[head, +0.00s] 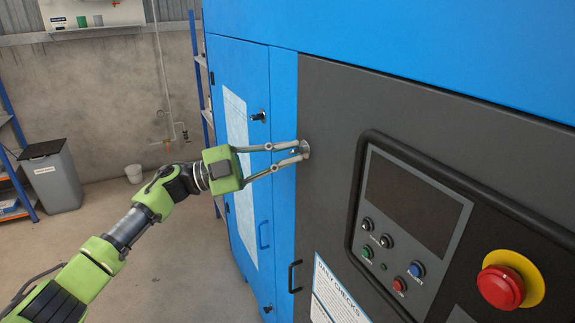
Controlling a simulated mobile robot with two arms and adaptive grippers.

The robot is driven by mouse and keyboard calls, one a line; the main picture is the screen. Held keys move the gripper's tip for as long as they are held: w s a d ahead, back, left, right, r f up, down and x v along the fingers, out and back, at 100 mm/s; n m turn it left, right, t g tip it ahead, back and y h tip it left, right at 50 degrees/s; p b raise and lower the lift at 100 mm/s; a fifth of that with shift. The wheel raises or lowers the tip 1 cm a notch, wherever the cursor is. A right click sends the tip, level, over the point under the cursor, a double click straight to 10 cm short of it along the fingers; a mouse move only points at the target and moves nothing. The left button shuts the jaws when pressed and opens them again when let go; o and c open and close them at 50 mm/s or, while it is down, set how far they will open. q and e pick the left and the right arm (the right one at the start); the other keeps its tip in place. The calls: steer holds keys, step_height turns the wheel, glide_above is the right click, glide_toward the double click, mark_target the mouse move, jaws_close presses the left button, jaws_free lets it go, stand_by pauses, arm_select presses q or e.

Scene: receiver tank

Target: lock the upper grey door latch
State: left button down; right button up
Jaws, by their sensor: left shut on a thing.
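The upper grey door latch (305,149) is a small round metal piece near the upper left edge of the dark grey door (330,100). My left gripper (301,151) reaches in from the left, and its fingers are shut on the latch. The fingertips partly hide the latch, so I cannot tell its turn position. The grey door sits flush with the blue cabinet. My right gripper is not in view.
A blue door (245,75) with its own black latch (259,116) is left of the grey door. A black handle (294,276) is below. A control panel with a red emergency button (501,287) is at right. The floor at left is clear near a grey bin (52,180).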

arm_select(q)
steer(key=m+g+y+b, duration=0.1)
steer(key=m, duration=0.3)
steer(key=shift+m+g+y+b, duration=0.3)
steer(key=shift+m+y+b, duration=0.35)
steer(key=shift+m, duration=1.05)
steer(key=c, duration=2.2)
jaws_free()
